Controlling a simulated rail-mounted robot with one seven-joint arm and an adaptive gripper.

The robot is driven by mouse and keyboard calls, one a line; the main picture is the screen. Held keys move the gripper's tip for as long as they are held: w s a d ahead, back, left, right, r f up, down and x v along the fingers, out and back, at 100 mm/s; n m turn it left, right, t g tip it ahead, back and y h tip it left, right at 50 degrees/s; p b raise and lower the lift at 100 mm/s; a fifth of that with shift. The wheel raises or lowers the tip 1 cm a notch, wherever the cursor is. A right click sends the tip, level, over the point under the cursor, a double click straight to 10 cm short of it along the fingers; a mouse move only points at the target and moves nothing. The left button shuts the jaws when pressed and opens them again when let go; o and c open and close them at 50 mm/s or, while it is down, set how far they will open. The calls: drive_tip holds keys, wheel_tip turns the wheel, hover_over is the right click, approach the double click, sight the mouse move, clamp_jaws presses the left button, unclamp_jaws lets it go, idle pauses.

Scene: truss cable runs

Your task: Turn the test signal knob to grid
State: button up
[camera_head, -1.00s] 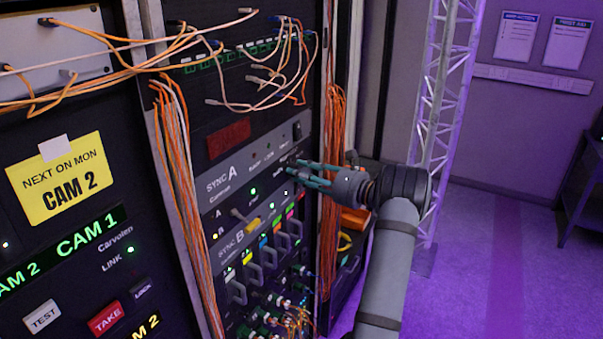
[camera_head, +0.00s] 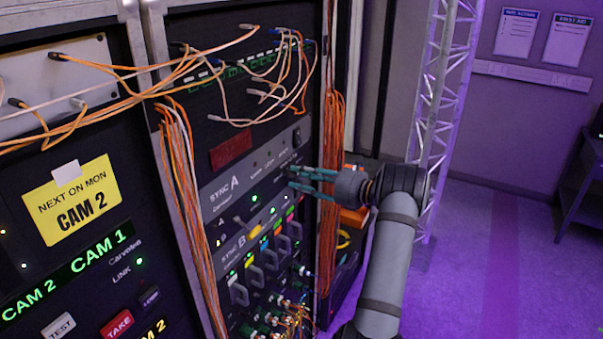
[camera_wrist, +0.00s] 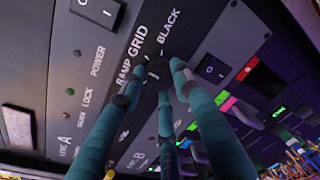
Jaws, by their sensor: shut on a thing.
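In the head view, my gripper (camera_head: 291,176) reaches the right end of the panel from the right, and the knob is hidden there.
A rocker switch (camera_wrist: 209,70) sits close to the right finger, and another switch (camera_wrist: 97,12) is at upper left. Orange cables (camera_head: 331,200) hang beside the rack behind my gripper. Coloured modules and patch cables (camera_head: 290,315) lie below. A truss (camera_head: 436,120) stands behind my arm.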

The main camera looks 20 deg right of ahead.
drive_tip(key=shift+f+m+p, duration=0.3)
drive_tip(key=shift+m+p, duration=0.35)
drive_tip(key=shift+m, duration=0.65)
drive_tip(key=shift+s, duration=0.1)
drive_tip(key=o, duration=1.2)
drive_tip(key=shift+r, duration=0.15)
drive_tip(key=shift+c, duration=0.2)
drive_tip(key=v, duration=1.2)
drive_tip(key=x, duration=1.2)
